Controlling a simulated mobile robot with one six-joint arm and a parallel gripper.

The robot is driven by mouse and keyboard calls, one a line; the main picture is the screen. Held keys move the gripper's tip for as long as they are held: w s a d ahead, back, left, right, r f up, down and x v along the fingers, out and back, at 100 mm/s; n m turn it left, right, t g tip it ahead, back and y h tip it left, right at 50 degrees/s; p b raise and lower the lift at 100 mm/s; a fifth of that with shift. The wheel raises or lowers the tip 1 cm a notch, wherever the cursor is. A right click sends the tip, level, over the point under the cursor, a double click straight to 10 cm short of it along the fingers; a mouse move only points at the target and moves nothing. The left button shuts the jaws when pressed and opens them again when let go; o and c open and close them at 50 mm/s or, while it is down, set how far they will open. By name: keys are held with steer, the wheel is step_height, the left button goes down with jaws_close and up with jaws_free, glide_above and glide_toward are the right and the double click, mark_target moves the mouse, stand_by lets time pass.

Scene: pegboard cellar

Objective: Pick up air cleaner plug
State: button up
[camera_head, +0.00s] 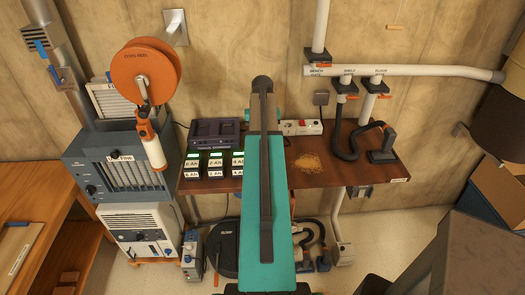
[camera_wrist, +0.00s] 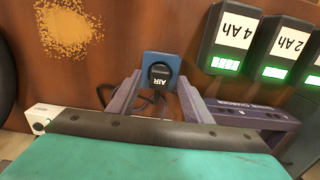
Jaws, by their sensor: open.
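The air cleaner plug (camera_wrist: 161,76) is a black plug marked "AIR", seen upside down in the wrist view. It sits against a blue square piece (camera_wrist: 168,58) on the brown bench top, with a dark cord (camera_wrist: 142,103) beside it. My gripper (camera_wrist: 156,84) is open, with one grey-purple finger on each side of the plug. I see a gap on both sides; whether either finger touches it is hard to tell. In the head view, my arm hides the plug and the gripper.
The bench (camera_head: 350,176) holds a purple charger (camera_head: 213,132), several labelled batteries (camera_head: 215,160), a white power strip (camera_head: 302,127), a sawdust patch (camera_head: 308,162) and a black hose (camera_head: 345,150). The air cleaner (camera_head: 118,172) and orange cord reel (camera_head: 143,70) stand left. Ducts run along the right wall.

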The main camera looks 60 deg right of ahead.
stand_by(0.5)
jaws_close()
steer(key=shift+r, duration=0.15)
step_height(320, 180, up, 10)
steer(key=b, duration=0.3)
stand_by(0.6)
steer(key=shift+d, duration=0.15)
stand_by(0.5)
